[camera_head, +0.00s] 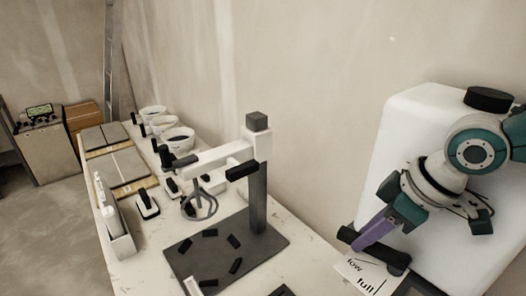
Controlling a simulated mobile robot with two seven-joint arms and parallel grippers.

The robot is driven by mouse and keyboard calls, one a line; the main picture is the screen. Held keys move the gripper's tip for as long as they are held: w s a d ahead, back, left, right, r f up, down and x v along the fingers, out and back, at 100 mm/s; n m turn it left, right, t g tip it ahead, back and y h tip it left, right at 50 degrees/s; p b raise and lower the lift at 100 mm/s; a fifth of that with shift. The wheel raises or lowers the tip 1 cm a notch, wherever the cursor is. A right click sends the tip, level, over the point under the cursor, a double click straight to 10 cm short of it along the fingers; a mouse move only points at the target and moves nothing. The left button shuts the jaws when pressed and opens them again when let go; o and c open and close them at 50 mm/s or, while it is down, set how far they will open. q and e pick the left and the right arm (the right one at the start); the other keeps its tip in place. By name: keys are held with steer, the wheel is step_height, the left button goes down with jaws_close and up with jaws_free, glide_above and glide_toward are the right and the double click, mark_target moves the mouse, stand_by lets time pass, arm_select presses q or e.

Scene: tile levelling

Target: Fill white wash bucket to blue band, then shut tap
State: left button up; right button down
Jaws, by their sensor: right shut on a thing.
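A large white water container (411,137) with a black cap (489,98) stands at the right. A black tap (385,252) shows at its lower front, with a purple piece (375,230) slanting down to it. My right gripper (385,222) is at this tap, shut on what looks like the lever; the exact contact is hard to make out. A white card (362,274) reading "low" and "full" is below the tap. The wash bucket, its blue band and any water stream cannot be made out. My left gripper is not in view.
A long white table (137,264) bears a stand with a dark base plate (222,262) and black post (257,200). Several white tubs (178,137) and grey tiles (117,167) lie farther back. A ladder (113,60) and cardboard box (84,116) are beyond.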

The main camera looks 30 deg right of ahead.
mark_target(383, 249)
steer(key=c, duration=0.7)
jaws_free()
steer(key=shift+r, duration=0.1)
steer(key=v, duration=0.7)
steer(key=shift+s+r, duration=0.1)
steer(key=shift+r, duration=0.05)
